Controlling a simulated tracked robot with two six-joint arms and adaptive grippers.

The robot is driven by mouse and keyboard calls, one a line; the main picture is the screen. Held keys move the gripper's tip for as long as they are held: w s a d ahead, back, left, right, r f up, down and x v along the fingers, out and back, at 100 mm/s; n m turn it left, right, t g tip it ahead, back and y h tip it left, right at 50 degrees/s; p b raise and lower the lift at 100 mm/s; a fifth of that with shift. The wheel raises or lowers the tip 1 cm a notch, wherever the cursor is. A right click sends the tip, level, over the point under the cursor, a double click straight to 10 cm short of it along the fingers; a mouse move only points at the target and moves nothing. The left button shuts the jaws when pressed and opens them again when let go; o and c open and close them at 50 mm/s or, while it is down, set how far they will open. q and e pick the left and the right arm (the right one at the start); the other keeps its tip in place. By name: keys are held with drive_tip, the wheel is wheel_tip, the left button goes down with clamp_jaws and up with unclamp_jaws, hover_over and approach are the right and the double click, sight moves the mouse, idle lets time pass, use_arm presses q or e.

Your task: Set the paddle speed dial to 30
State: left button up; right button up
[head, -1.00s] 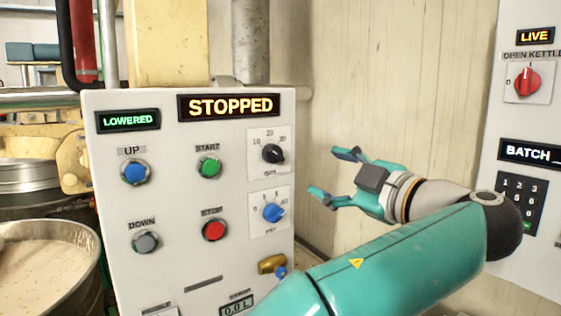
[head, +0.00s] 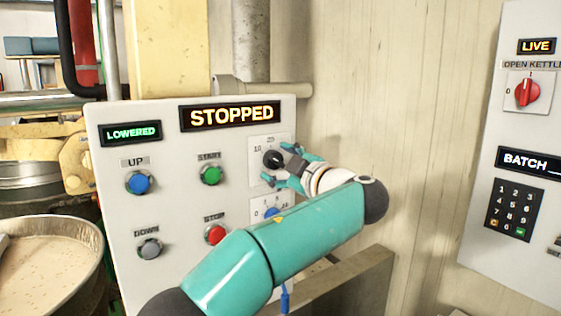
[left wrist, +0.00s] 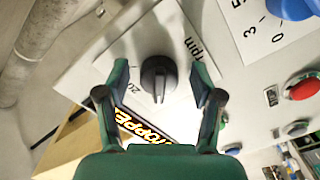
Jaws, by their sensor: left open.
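The paddle speed dial (head: 272,158) is a black knob on a white plate on the control panel, with 10 and 20 readable beside it. In the left wrist view the black knob (left wrist: 158,76) sits between the two fingers, with "20" and "rpm" printed around it. I cannot tell its exact setting. My left gripper (head: 269,166) is open around the knob; in the left wrist view its fingertips (left wrist: 161,74) stand apart on both sides with gaps to it. The 30 mark is hidden by the gripper in the head view. My right gripper is out of view.
A blue knob (head: 271,212) lies just below, partly hidden by my arm. Green start (head: 210,175) and red stop (head: 216,234) buttons are left of it. The display (head: 231,115) reads STOPPED. Another panel with a red switch (head: 527,91) stands at right.

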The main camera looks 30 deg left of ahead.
use_arm(q)
drive_tip(key=c, duration=1.1)
